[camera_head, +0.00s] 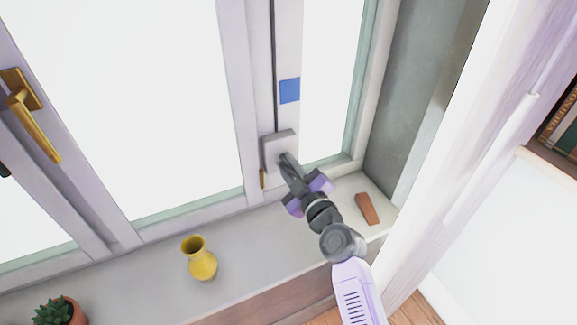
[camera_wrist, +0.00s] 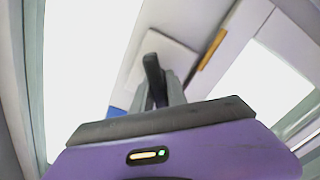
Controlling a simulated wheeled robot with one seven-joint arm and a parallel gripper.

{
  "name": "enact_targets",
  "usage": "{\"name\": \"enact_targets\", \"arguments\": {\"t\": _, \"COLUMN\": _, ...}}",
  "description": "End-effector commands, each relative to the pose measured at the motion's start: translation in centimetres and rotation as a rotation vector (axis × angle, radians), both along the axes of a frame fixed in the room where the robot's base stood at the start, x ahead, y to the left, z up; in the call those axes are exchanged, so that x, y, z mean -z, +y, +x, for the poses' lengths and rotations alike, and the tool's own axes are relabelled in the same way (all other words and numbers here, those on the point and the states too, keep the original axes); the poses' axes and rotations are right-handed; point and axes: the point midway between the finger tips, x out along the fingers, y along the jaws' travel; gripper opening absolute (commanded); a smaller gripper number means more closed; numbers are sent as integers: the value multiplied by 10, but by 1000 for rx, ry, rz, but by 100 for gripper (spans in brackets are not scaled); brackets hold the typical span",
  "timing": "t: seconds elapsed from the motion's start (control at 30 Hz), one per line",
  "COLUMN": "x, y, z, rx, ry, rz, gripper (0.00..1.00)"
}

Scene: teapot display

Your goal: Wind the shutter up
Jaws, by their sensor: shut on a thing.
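A pale grey winder box (camera_head: 278,150) is fixed low on the window post, and it also shows in the wrist view (camera_wrist: 178,52). My gripper (camera_head: 286,163) is in front of this box. In the wrist view my gripper (camera_wrist: 161,92) is shut on a dark crank handle (camera_wrist: 152,68), which stands between its fingers. The handle's far end and its joint with the box are partly hidden. I cannot make out the shutter; the panes show bright white.
A blue square (camera_head: 289,91) is on the post above the box. Brass window handles (camera_head: 36,120) are at the left. The sill holds a yellow vase (camera_head: 200,259), a potted succulent (camera_head: 60,311) and a brown wedge-shaped block (camera_head: 367,209). A wall stands close on the right.

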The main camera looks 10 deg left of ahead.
Motion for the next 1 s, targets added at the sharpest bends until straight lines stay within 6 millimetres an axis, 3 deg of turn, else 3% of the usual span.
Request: {"name": "enact_targets", "arguments": {"t": 1.0, "x": 1, "y": -2, "z": 1, "rx": 1, "ry": 501, "rz": 740, "gripper": 0}}
